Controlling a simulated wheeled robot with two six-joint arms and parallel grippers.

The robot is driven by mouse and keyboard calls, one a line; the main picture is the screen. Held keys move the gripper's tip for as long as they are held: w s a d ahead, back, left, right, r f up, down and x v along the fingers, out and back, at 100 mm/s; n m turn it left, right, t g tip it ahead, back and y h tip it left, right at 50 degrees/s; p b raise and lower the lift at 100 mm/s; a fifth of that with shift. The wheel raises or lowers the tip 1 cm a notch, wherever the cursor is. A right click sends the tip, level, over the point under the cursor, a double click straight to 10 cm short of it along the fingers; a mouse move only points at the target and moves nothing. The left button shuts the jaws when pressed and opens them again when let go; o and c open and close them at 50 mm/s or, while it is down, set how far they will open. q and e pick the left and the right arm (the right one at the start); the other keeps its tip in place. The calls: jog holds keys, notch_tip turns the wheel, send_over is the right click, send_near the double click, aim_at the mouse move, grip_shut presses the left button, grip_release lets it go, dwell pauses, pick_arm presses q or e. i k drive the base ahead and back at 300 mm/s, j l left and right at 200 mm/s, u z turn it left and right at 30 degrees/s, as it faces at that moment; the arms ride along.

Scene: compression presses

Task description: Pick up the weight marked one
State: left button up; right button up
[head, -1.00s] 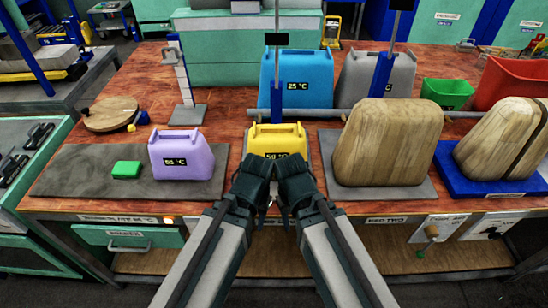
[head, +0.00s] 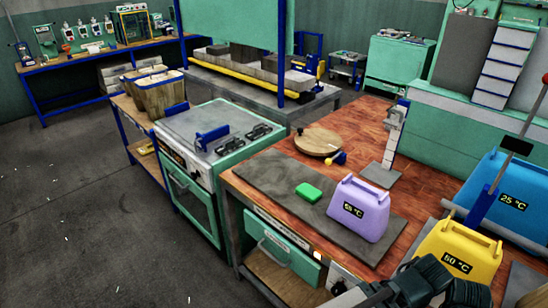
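I cannot make out a weight marked one in the head view. The labelled handled blocks in sight are a purple one (head: 358,212) whose label seems to read 65 °C, a yellow one (head: 458,245) reading 50 °C and a blue one (head: 510,190) reading 25 °C. My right gripper cannot be told apart there.
A green block (head: 308,192) lies on a dark mat (head: 270,180) on the wooden bench. Behind it are a round wooden board (head: 318,140) and an upright gauge (head: 392,140). A green stove (head: 205,150) adjoins the bench. Open grey floor (head: 70,210) lies to the left.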

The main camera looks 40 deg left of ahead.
aim_at(226, 148)
jog(key=k+u, duration=0.15)
jog(key=k, duration=0.25)
jog(key=u, duration=1.6)
jog(key=i+l+u, duration=0.1)
jog(key=l, duration=0.2)
jog(key=i+l, duration=0.2)
jog(key=l+u, duration=0.05)
jog(key=l, duration=0.05)
